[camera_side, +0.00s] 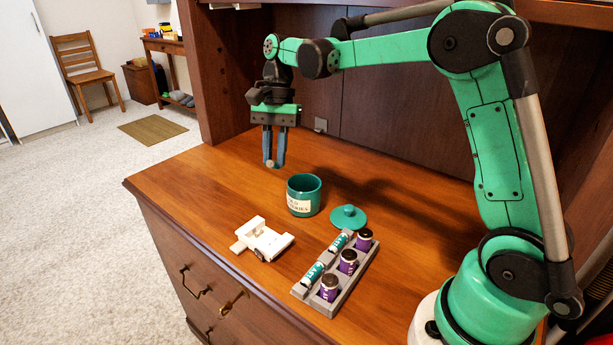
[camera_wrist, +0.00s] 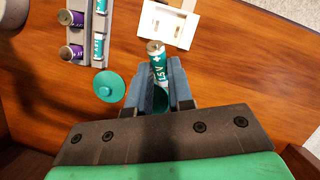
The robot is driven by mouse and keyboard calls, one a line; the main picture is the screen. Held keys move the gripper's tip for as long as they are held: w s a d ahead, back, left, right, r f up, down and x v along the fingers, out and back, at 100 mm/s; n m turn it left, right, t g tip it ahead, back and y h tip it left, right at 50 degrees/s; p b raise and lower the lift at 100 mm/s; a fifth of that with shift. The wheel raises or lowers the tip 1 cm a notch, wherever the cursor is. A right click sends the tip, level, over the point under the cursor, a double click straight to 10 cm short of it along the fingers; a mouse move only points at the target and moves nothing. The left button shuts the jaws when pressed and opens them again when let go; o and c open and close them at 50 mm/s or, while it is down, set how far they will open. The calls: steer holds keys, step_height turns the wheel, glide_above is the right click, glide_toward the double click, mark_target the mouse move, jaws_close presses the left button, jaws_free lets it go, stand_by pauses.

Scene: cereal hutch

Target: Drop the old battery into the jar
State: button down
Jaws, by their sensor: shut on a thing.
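My gripper (camera_side: 273,163) is shut on a teal and white battery (camera_wrist: 155,62) marked 1.5 V. In the side view only the battery's silvery end (camera_side: 271,163) shows clearly below the fingers. The gripper hangs above the desk, up and to the left of the jar in that picture. The jar (camera_side: 303,202) is green, upright and open, with a white label; its inside is not clearly visible. In the wrist view a dark green patch shows between the fingers (camera_wrist: 168,88), and I cannot tell whether it is the jar. The green lid (camera_side: 348,217) lies on the desk beside the jar.
A grey tray (camera_side: 337,295) holds teal batteries (camera_side: 313,275) and purple cells (camera_side: 329,287). A white device (camera_side: 265,240) lies near the desk's front edge. The hutch wall (camera_side: 380,115) rises behind. The desk left of the jar is clear.

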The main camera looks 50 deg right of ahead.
steer(key=s+d+m+t+y, duration=0.1)
steer(key=d+m+t+y, duration=0.1)
steer(key=d+m+t, duration=0.1)
steer(key=s+d+f+m+t+y, duration=0.1)
steer(key=d+m+t+y, duration=0.1)
steer(key=m+t, duration=0.3)
steer(key=s+d+f+m+t+y, duration=0.1)
steer(key=d+m+t+y, duration=0.1)
steer(key=m, duration=0.4)
steer(key=shift+s+d+t+y, duration=0.2)
steer(key=shift+d+t+y, duration=0.2)
steer(key=shift+d+t, duration=0.5)
steer(key=shift+s+f, duration=0.1)
steer(key=shift+f, duration=3)
steer(key=shift+c, duration=2.3)
jaws_free()
steer(key=shift+s+d+r, duration=1.7)
steer(key=shift+r, duration=0.05)
